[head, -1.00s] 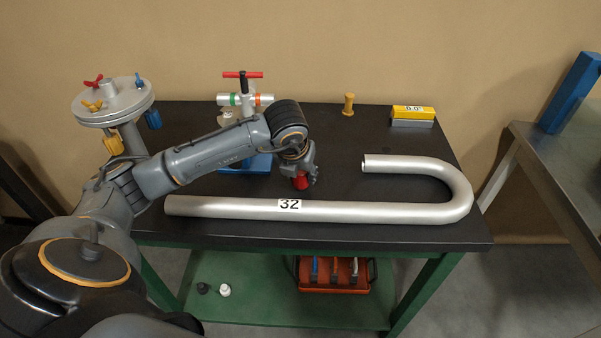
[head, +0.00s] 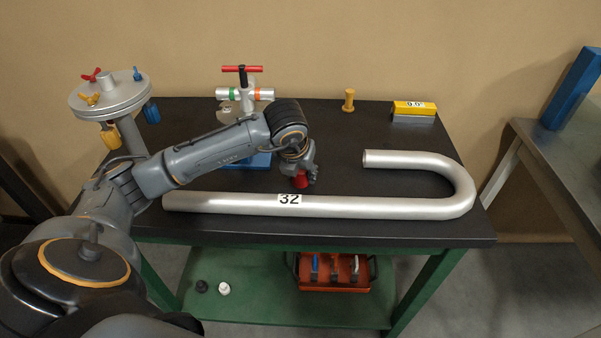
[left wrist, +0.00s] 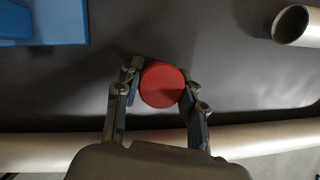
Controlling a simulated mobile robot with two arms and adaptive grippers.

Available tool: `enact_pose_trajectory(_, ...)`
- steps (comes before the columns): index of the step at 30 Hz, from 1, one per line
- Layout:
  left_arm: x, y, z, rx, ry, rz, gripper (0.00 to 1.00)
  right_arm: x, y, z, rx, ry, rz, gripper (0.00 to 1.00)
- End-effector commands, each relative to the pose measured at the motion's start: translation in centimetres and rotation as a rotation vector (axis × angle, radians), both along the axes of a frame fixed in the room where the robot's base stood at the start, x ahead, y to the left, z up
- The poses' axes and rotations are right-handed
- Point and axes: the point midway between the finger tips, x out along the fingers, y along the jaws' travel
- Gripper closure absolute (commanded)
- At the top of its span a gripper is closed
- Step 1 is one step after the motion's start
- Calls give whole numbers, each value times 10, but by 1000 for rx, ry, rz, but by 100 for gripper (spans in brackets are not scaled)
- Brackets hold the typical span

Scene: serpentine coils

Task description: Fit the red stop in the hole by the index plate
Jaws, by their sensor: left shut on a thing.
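The red stop (head: 301,179) is between the fingers of my left gripper (head: 302,176), over the dark table behind the long leg of the tube. In the left wrist view the red stop (left wrist: 162,85) shows as a round red face, and my left gripper (left wrist: 160,95) is shut on it with a finger on each side. I cannot tell whether the stop touches the table. The blue-based fixture (head: 258,160) with a red handle stands behind the arm, which partly hides it. I cannot make out the index plate or the hole for certain. My right gripper is not in view.
A silver J-shaped tube (head: 400,207) marked 32 lies across the table (head: 330,232). A round stand (head: 110,98) with coloured knobs is at the back left. A brass peg (head: 349,101) and a yellow-topped level (head: 414,110) stand at the back. The table between peg and tube is clear.

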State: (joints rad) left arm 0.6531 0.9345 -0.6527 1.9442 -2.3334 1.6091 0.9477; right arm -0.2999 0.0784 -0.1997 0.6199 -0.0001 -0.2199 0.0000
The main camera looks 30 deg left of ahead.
Motion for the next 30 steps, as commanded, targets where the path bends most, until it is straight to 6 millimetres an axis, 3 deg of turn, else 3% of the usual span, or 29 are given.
enact_pose_trajectory(4,-1,-1,-2,-1,4,-1,100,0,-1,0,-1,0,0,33)
enact_pose_trajectory(5,-1,-1,-2,-1,4,-1,57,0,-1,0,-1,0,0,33)
enact_pose_trajectory(8,-1,-1,-2,-1,4,-1,36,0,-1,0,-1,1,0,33)
enact_pose_trajectory(20,-3,-1,3,0,4,-1,34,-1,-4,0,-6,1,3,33)
enact_pose_trajectory(30,-25,-8,63,1,-3,-2,34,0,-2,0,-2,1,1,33)
